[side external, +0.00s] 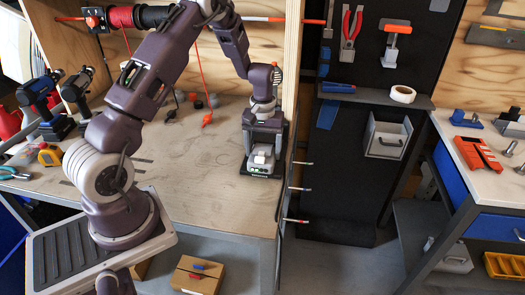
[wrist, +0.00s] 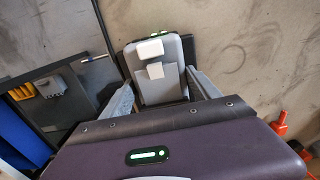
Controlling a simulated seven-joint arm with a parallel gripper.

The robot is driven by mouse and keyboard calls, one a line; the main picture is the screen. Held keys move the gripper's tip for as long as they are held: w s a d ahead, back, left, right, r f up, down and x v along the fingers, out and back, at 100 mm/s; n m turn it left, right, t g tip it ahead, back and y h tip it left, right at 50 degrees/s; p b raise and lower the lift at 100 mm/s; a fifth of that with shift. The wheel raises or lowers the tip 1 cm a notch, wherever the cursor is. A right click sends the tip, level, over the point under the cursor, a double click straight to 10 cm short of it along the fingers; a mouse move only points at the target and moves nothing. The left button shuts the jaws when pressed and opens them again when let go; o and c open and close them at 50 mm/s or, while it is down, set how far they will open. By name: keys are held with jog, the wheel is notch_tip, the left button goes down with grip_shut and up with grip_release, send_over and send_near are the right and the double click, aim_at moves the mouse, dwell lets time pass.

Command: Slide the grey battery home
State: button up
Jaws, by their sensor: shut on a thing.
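The grey battery (wrist: 161,91) has lighter pads on its top face and lies between the two fingers of my gripper (wrist: 158,78) in the wrist view. My gripper also shows in the side view (side external: 263,132), pointing down and shut on the battery (side external: 262,154). The battery is at a dark charger base (side external: 259,172) with small green lights, near the right front of the wooden bench. The charger's dark edge (wrist: 188,49) shows beside the battery in the wrist view. I cannot tell how far the battery is seated in it.
The wooden bench top (side external: 190,150) is mostly clear left of the charger. Two drills (side external: 42,105) and a yellow tape measure (side external: 50,155) stand at its left. The bench's right edge is near.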

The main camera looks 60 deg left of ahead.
aim_at(265, 140)
jog(key=shift+w+a, duration=1.2)
jog(key=shift+a, duration=0.1)
jog(key=shift+w+a, duration=0.2)
jog(key=shift+w, duration=0.05)
jog(key=shift+w+a, duration=0.55)
jog(key=o, duration=2)
jog(key=shift+c, duration=0.2)
notch_tip(265, 140, up, 7)
jog(key=shift+r, duration=0.1)
